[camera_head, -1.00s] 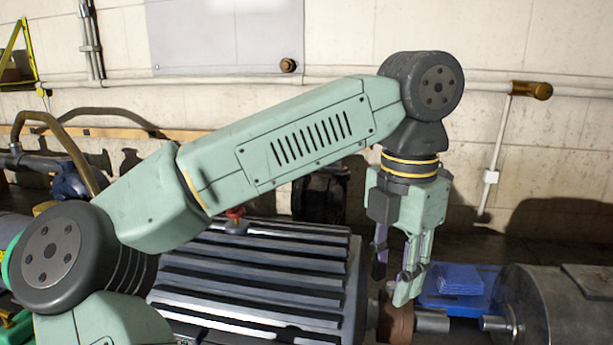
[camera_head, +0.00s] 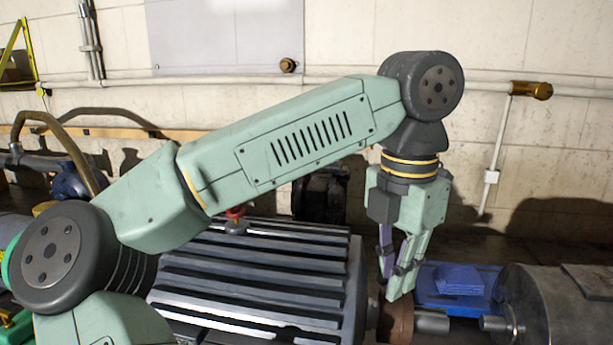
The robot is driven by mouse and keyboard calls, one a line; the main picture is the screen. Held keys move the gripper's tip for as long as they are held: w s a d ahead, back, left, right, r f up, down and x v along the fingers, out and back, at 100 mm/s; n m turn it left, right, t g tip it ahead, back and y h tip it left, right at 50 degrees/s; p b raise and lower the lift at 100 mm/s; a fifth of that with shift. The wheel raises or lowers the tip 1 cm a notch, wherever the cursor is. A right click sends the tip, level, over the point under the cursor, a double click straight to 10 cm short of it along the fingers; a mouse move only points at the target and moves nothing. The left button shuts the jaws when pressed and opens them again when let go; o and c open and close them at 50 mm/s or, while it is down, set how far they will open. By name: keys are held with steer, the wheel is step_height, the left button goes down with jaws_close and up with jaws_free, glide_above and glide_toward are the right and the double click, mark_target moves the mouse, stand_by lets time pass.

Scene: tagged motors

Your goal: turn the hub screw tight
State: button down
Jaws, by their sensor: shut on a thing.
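My gripper (camera_head: 392,290) points straight down at the right end of a large ribbed grey motor (camera_head: 262,265). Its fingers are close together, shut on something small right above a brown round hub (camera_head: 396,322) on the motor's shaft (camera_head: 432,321). The hub screw itself is hidden by the fingertips. The fingertips appear to be at the top of the hub; exact contact cannot be made out.
A grey cylindrical machine (camera_head: 555,305) with its own short shaft stands at the right. A blue tray with a folded blue cloth (camera_head: 459,279) lies behind the shafts. A red-topped fitting (camera_head: 236,220) sticks up from the motor. A wall with pipes is behind.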

steer(key=m+p, duration=0.2)
steer(key=m, duration=0.1)
steer(key=shift+r+m, duration=0.15)
steer(key=shift+m, duration=0.15)
steer(key=m, duration=0.7)
steer(key=shift+m, duration=0.3)
steer(key=c, duration=1.7)
jaws_free()
